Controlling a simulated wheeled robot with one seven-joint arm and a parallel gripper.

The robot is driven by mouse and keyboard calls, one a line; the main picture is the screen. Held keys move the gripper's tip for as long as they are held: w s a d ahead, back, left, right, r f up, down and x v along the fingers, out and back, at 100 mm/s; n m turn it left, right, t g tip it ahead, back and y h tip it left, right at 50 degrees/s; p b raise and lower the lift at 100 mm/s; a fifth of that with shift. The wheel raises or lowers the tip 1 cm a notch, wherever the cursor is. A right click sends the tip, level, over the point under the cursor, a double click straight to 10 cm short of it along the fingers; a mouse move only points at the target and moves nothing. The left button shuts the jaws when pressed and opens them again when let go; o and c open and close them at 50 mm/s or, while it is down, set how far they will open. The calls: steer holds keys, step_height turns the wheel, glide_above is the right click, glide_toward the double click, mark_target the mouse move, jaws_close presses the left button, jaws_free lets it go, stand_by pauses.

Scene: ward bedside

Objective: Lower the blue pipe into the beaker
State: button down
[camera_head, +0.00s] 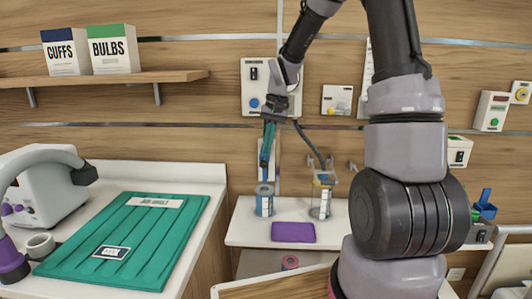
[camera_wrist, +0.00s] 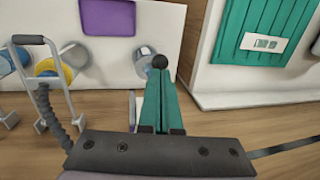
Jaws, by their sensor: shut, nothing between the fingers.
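My gripper (camera_head: 264,165) points down near the wall, its teal fingers closed together with nothing seen between them. It also shows in the wrist view (camera_wrist: 159,85), with a dark round tip at the end of the fingers. Below it in the head view stands a pale blue-banded cylinder (camera_head: 264,202) on the white shelf, apart from the fingertips. To its right stands a clear beaker (camera_head: 321,204) with something yellow and blue at its top; its contents are unclear. I cannot make out the blue pipe with certainty.
A purple mat (camera_head: 293,232) lies on the white shelf. A teal ribbed mat (camera_head: 130,240) lies on the left counter. A dark cord (camera_head: 309,145) and grey wall hooks (camera_wrist: 40,75) are close to my gripper. My arm hides the shelf's right part.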

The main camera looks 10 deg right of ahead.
steer(key=shift+a+f, duration=0.25)
steer(key=shift+f, duration=1)
step_height(320, 180, down, 12)
steer(key=shift+s+r, duration=0.15)
steer(key=shift+r, duration=0.05)
step_height(320, 180, up, 14)
steer(key=d, duration=0.2)
steer(key=shift+d+r, duration=0.15)
steer(key=shift+d, duration=0.25)
